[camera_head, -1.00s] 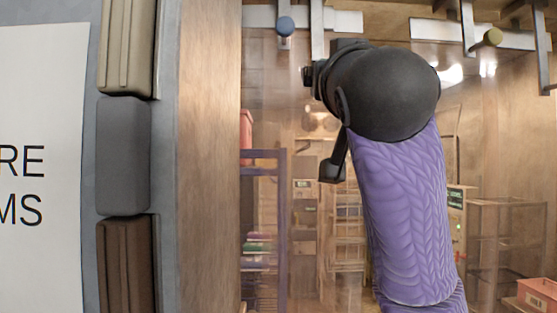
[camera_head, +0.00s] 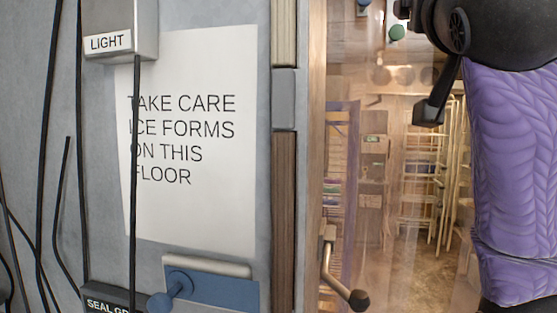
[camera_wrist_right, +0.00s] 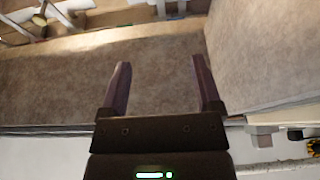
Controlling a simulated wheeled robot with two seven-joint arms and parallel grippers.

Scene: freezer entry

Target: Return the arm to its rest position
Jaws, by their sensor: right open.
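My right arm (camera_head: 515,170), in a purple ribbed sleeve with a black joint at its upper end, stands at the right edge of the head view. It rises in front of the clear freezer doorway and is cut off by the frame. In the right wrist view my right gripper (camera_wrist_right: 162,82) is open, its two dark fingers apart with nothing between them. Brownish flat surfaces lie beyond the fingers. My left gripper is in neither view.
A grey wall carries a white ice-warning sign (camera_head: 190,140), a light box (camera_head: 120,28) and a blue handle (camera_head: 215,288). Black cables hang at left. A lever (camera_head: 343,280) stands by the door frame (camera_head: 284,190). Shelving (camera_head: 425,180) shows inside the doorway.

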